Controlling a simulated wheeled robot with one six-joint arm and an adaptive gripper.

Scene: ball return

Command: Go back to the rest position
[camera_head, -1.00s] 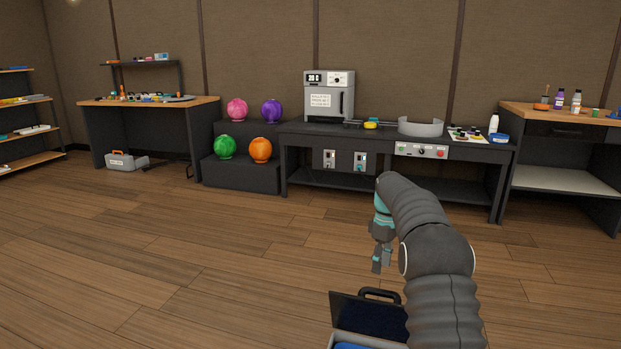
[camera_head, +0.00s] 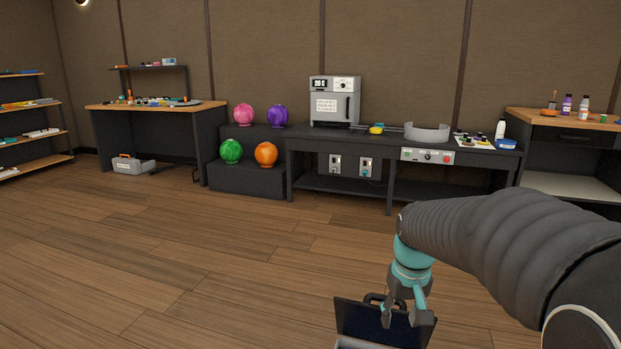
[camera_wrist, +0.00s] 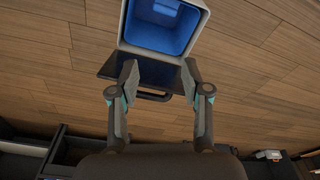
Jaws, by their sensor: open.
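My gripper (camera_head: 407,316) is open and empty in the head view, pointing down at the lower right, in front of the open dark lid of a case. In the wrist view my gripper (camera_wrist: 157,80) shows two separated fingers with nothing between them. Beyond the fingertips is an open grey box with a blue inside (camera_wrist: 163,28). Its dark lid (camera_head: 358,324) and handle show in the head view, with the box mostly cut off at the lower edge.
Four-legged dark bench (camera_head: 340,143) stands at the back wall with a grey oven (camera_head: 334,101) on it. Pink (camera_head: 243,114), purple (camera_head: 277,115), green (camera_head: 231,151) and orange (camera_head: 265,154) balls sit on a stepped stand. Wooden floor (camera_head: 180,260) is clear at left and middle.

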